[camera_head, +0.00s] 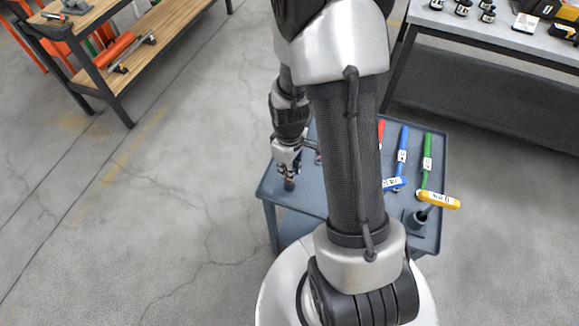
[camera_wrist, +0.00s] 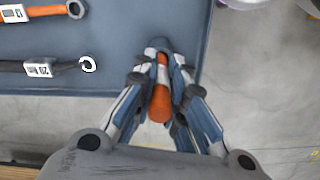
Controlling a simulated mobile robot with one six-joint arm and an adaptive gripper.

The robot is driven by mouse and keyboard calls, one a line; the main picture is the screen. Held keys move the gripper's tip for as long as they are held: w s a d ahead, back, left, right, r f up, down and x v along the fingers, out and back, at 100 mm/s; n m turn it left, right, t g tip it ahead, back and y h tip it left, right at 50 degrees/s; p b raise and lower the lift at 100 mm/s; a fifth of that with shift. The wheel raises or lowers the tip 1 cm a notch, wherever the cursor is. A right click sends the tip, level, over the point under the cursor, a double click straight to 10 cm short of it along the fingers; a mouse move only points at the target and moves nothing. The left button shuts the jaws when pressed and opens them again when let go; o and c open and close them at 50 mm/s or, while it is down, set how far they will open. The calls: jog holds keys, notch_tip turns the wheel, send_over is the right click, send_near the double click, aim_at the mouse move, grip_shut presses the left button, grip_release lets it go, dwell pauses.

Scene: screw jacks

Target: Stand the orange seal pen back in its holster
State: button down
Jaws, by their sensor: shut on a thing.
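The orange seal pen (camera_wrist: 159,104) lies between the two fingers of my gripper (camera_wrist: 162,75) in the wrist view, with a pale band along its body. My gripper is shut on it. A dark grey round holster (camera_wrist: 160,43) shows at the pen's far end, near the tray edge. In the head view my gripper (camera_head: 289,172) is at the left of the blue-grey table, just above a short dark cylinder (camera_head: 290,185), which looks like the holster. The pen is hidden there. I cannot tell whether the pen's tip is inside the holster.
The table (camera_head: 300,206) also carries a blue-handled tool (camera_head: 403,140), a green one (camera_head: 427,150) and a yellow-handled one (camera_head: 439,200) by a dark cup (camera_head: 416,222). In the wrist view an orange wrench (camera_wrist: 50,11) and a dark wrench (camera_wrist: 45,67) lie left of my gripper.

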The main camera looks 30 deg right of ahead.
jog(key=shift+f+b, duration=0.65)
jog(key=shift+f, duration=0.5)
jog(key=c, duration=1.6)
grip_release()
jog(key=shift+o, duration=0.2)
notch_tip(320, 180, up, 12)
